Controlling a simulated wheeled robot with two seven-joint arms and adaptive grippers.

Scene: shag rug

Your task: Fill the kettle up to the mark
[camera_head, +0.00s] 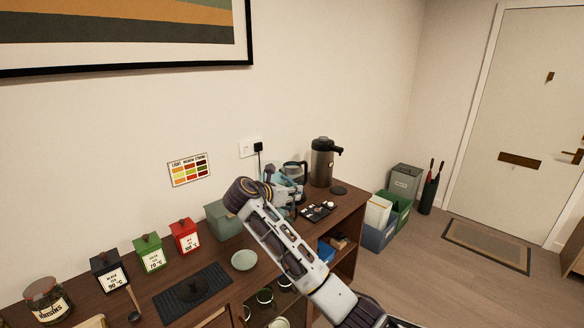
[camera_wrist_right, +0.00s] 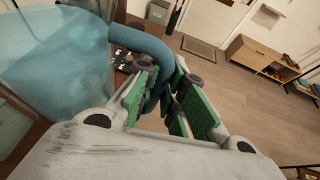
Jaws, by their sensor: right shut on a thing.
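My right gripper (camera_head: 283,190) is at the back right of the wooden counter, with its arm coming in from the bottom. In the wrist view the right gripper (camera_wrist_right: 166,95) is shut on the thick blue handle (camera_wrist_right: 147,45) of a translucent blue jug (camera_wrist_right: 60,70). The jug (camera_head: 285,178) is partly hidden by the gripper in the head view. Its water level cannot be made out. What looks like the kettle, clear with a dark handle (camera_head: 301,167), stands just behind the jug, largely covered. Its mark is not visible. My left gripper is out of view.
A dark airpot (camera_head: 322,162) stands right of the gripper, with a small black tray (camera_head: 317,211) in front.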

